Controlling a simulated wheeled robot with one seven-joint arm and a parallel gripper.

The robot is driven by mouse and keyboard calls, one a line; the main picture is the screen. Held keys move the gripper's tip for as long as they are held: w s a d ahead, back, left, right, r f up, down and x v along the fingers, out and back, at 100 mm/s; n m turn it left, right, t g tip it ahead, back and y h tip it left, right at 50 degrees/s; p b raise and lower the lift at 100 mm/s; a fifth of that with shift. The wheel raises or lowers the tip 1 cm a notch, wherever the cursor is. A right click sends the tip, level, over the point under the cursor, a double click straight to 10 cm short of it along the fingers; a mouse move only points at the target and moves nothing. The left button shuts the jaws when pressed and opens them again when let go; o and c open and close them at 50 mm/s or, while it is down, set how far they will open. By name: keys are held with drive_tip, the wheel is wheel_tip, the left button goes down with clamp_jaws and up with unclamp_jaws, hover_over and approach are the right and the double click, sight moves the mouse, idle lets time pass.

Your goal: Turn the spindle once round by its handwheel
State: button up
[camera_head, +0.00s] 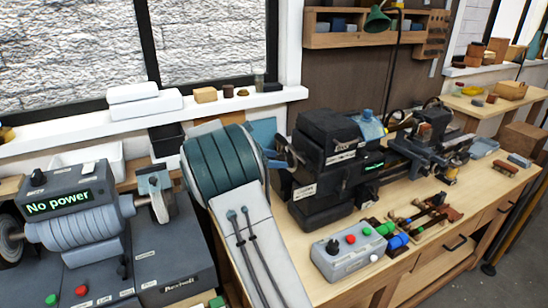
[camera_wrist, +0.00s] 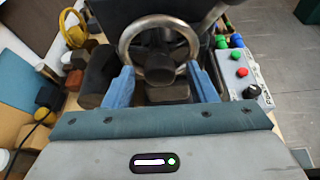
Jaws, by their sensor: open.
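The handwheel (camera_wrist: 126,38) is a grey metal ring with a dark hub (camera_wrist: 158,68), upright in the wrist view at the end of the dark lathe headstock. It partly shows in the head view (camera_head: 291,152), beside the headstock (camera_head: 328,150). My gripper (camera_wrist: 160,72) is open, its two blue fingers apart on the left and right of the hub, near the lower rim. Whether either finger touches the rim I cannot tell. In the head view my own teal and grey arm hides most of the gripper. The spindle itself is not clearly visible.
A grey control box (camera_head: 348,254) with red and green buttons stands in front of the lathe; it is right of my gripper in the wrist view. Tools (camera_head: 425,218) lie beside it. A grey machine marked "No power" (camera_head: 75,225) stands at the left.

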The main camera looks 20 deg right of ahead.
drive_tip(key=c, duration=1)
drive_tip(key=shift+f+m+t+b, duration=0.25)
drive_tip(key=shift+m+b, duration=0.25)
drive_tip(key=shift+b, duration=0.9)
drive_tip(key=m+t+h+b, duration=0.1)
drive_tip(key=m+t+b, duration=0.1)
drive_tip(key=b, duration=0.8)
drive_tip(key=m+t+b, duration=0.2)
drive_tip(key=m+b, duration=0.3)
drive_tip(key=b, duration=0.5)
drive_tip(key=s+f+m+t+h+b, duration=0.1)
drive_tip(key=m+b, duration=0.3)
drive_tip(key=b, duration=0.7)
drive_tip(key=shift+t+h, duration=0.3)
drive_tip(key=shift+t, duration=0.15)
drive_tip(key=shift+w+b, duration=0.1)
drive_tip(key=shift+b, duration=0.2)
drive_tip(key=shift+r+m+b, duration=0.2)
drive_tip(key=shift+m+b, duration=0.5)
drive_tip(key=shift+b, duration=0.05)
